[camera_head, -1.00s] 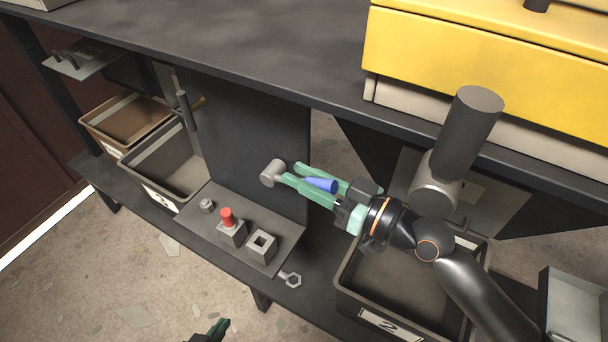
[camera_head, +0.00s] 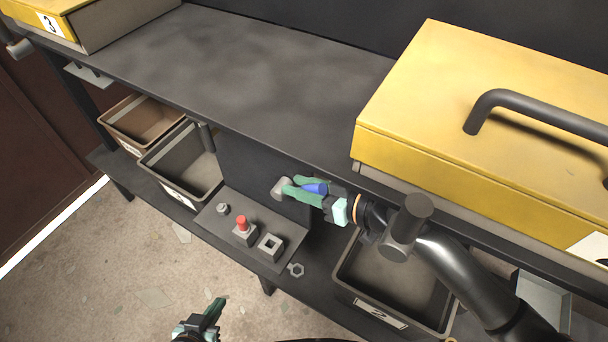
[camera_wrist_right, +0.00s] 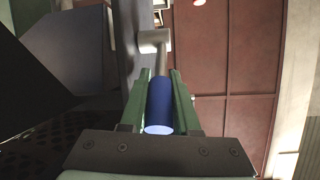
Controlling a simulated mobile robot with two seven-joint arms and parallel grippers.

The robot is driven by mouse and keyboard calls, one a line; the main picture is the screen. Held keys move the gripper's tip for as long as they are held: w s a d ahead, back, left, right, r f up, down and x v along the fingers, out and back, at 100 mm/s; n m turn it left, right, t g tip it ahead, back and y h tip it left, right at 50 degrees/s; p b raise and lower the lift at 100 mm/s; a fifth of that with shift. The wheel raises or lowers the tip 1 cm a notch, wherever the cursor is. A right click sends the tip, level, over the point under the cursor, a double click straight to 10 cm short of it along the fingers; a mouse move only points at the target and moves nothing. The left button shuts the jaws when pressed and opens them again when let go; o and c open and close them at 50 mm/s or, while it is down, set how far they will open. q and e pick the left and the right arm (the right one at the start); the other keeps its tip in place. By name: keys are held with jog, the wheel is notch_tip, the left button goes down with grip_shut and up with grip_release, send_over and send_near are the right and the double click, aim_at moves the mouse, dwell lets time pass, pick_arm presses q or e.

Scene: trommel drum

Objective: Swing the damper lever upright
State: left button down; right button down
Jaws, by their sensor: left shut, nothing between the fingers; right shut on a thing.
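The damper lever has a blue handle (camera_head: 315,187) and a grey cylindrical hub (camera_head: 282,189) on the dark panel under the table. In the head view the handle points right from the hub, lying about level in the picture rather than upright. My right gripper (camera_head: 304,189) is shut on the blue handle, its green fingers on either side of it. In the right wrist view the handle (camera_wrist_right: 159,104) sits between the fingers, and a grey rod runs on to the hub (camera_wrist_right: 154,40). My left gripper (camera_head: 214,309) is shut and empty, low in the head view, away from the lever.
Below the lever, a plate (camera_head: 218,229) carries a red-topped peg (camera_head: 242,224), a square socket (camera_head: 270,246) and a nut. An open bin (camera_head: 345,284) stands below my right arm, other bins at left. The tabletop (camera_head: 260,70) overhangs, with a yellow box (camera_head: 440,100) on it.

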jog(key=shift+w+a+r+g+h, duration=0.2)
jog(key=shift+w+r+g+h, duration=0.1)
jog(key=shift+r+h, duration=0.25)
jog(key=shift+w+a+r+g+h, duration=0.1)
jog(key=shift+w+a+g+h, duration=0.1)
jog(key=shift+a+g+h, duration=0.35)
jog(key=shift+d, duration=0.1)
jog(key=c, duration=0.9)
grip_release()
